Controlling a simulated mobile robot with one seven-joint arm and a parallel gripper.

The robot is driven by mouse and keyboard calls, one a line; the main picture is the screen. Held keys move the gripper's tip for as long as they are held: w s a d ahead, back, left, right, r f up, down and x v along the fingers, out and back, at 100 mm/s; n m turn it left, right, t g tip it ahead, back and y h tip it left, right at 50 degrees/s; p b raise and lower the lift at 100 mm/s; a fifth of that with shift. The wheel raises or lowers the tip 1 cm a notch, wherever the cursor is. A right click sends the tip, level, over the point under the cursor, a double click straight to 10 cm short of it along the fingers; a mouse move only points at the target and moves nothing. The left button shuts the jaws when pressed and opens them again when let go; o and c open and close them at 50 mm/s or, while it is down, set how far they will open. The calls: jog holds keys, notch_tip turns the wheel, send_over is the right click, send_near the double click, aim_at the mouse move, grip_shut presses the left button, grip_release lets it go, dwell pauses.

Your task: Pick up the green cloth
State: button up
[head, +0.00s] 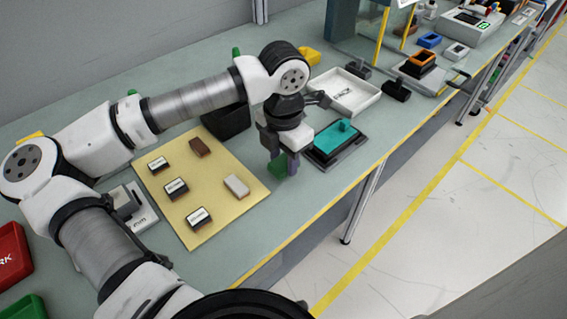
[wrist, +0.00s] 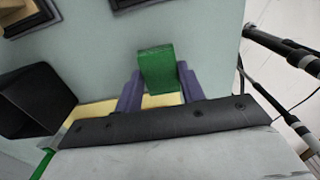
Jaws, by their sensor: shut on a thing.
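The green cloth (wrist: 156,70) shows in the wrist view as a folded green block between the two purple-grey fingers of my gripper (wrist: 159,90). The fingers are shut on it, and its far end sticks out beyond them. In the head view, the green cloth (head: 278,166) shows low between the fingers of my gripper (head: 281,165), beside the right edge of the tan mat. I cannot tell whether it touches the table. The gripper hides part of it.
The tan mat (head: 215,205) holds several small blocks. A black open bin (head: 226,122) stands behind the gripper. A dark tray with a teal piece (head: 338,136) lies to the right, with a white tray (head: 352,92) beyond. The table's yellow front edge (head: 290,240) is near.

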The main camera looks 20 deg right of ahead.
aim_at(283, 161)
notch_tip(283, 161, up, 18)
jog(key=b, duration=0.2)
jog(key=shift+f, duration=0.15)
jog(key=o, duration=0.4)
jog(key=c, duration=0.3)
